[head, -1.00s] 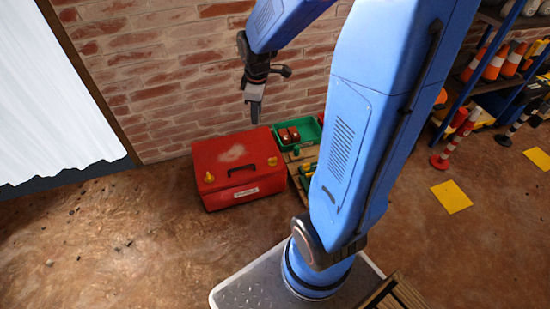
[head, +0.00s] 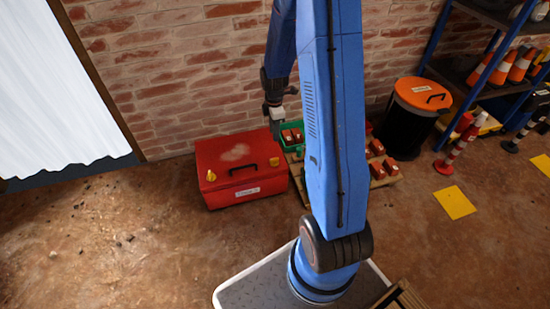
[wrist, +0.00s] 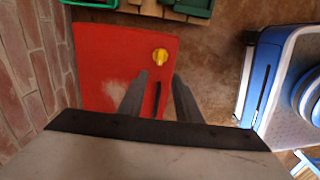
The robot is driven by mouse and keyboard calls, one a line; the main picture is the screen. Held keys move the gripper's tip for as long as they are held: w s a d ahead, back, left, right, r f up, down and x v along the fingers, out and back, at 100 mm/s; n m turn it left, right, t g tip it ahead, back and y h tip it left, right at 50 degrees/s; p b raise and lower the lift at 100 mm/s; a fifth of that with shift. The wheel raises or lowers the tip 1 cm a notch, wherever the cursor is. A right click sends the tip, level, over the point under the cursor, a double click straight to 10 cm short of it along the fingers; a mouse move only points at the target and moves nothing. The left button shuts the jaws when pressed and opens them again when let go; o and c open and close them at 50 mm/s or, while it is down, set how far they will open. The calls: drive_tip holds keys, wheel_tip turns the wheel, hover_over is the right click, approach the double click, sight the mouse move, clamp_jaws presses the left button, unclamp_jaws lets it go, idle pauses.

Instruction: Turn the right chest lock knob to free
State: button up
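The red chest (head: 225,157) stands on the floor by the brick wall, lid shut. It has a black handle and two yellow knobs. The right knob (head: 274,162) is near the chest's right front corner; it shows in the wrist view (wrist: 160,56) with a raised grip bar. The left knob (head: 211,176) is at the left front corner. My gripper (head: 277,125) is above and behind the chest's right end, apart from the knob. In the wrist view my gripper's two fingers (wrist: 157,90) are spread with nothing between them, over the lid.
A pallet (head: 385,181) with red boxes and a green crate (head: 286,146) stands right of the chest. A black bin with an orange lid (head: 422,93) and a blue shelf (head: 432,50) are farther right.

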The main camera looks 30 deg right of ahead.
sight(274, 159)
wheel_tip(274, 159, down, 17)
drive_tip(key=shift+r, duration=0.15)
idle(0.5)
clamp_jaws()
